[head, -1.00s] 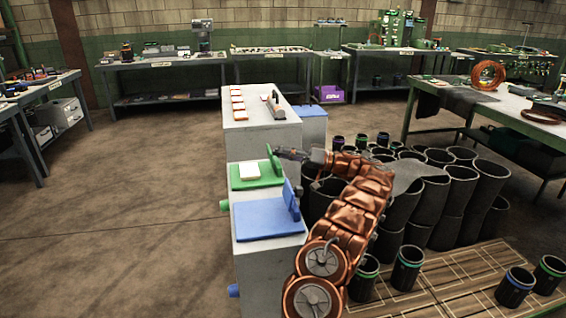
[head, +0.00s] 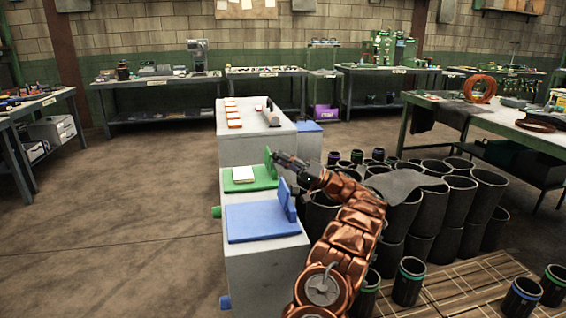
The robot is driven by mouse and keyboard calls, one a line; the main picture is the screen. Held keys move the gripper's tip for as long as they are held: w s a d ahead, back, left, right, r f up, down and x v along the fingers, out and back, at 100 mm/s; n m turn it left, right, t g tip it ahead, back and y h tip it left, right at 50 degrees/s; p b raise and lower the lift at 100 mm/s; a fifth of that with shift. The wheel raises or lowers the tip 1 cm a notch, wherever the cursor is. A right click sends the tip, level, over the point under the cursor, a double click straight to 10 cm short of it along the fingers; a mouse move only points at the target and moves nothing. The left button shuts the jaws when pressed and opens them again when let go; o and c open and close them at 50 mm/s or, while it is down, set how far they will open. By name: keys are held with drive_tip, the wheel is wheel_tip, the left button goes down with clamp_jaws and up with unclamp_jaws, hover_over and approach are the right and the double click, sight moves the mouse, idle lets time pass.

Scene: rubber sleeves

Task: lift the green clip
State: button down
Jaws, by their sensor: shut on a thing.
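The green clip (head: 268,164) is a small upright green piece at the right edge of a flat green plate (head: 232,186), on a grey block. My gripper (head: 276,157) is at the clip's upper right side, shut on it; the fingertips are small and partly hidden there. The clip stands upright, and its lower edge appears at the plate; I cannot tell whether there is a gap.
A blue plate (head: 258,224) with an upright blue piece (head: 287,200) is nearer. Several dark sleeves (head: 463,205) crowd the right under my arm. The floor at left is clear.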

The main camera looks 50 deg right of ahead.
drive_tip(key=c, duration=0.9)
unclamp_jaws()
drive_tip(key=v, duration=1.2)
idle(0.3)
idle(0.6)
